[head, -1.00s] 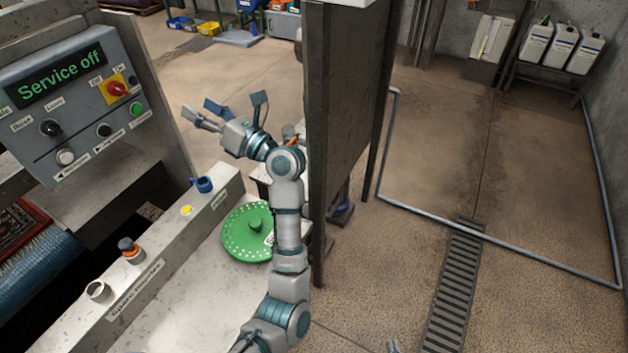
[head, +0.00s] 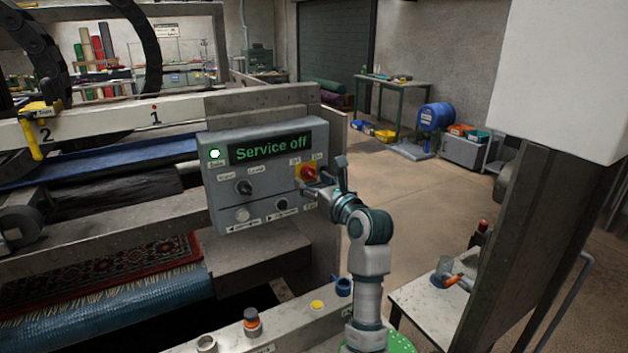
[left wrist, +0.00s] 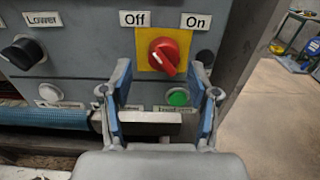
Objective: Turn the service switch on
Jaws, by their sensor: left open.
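The service switch is a red rotary knob (head: 308,173) on a yellow plate, on the grey control panel (head: 226,190), whose display (head: 270,148) reads "Service off". In the left wrist view the red knob (left wrist: 164,56) sits below the "Off" and "On" labels. Its ridge slants from upper left to lower right. My left gripper (head: 332,176) is at the panel's right side, close to the knob. In the left wrist view the left gripper (left wrist: 160,92) is open and empty, its fingers either side of and below the knob. My right gripper is not in view.
A green button (left wrist: 177,97) lies just below the knob, between my fingers. A black Raise/Lower knob (head: 243,187) and a white button (head: 242,214) are further left. A grey post (head: 545,200) stands at the right. Open floor lies behind the panel.

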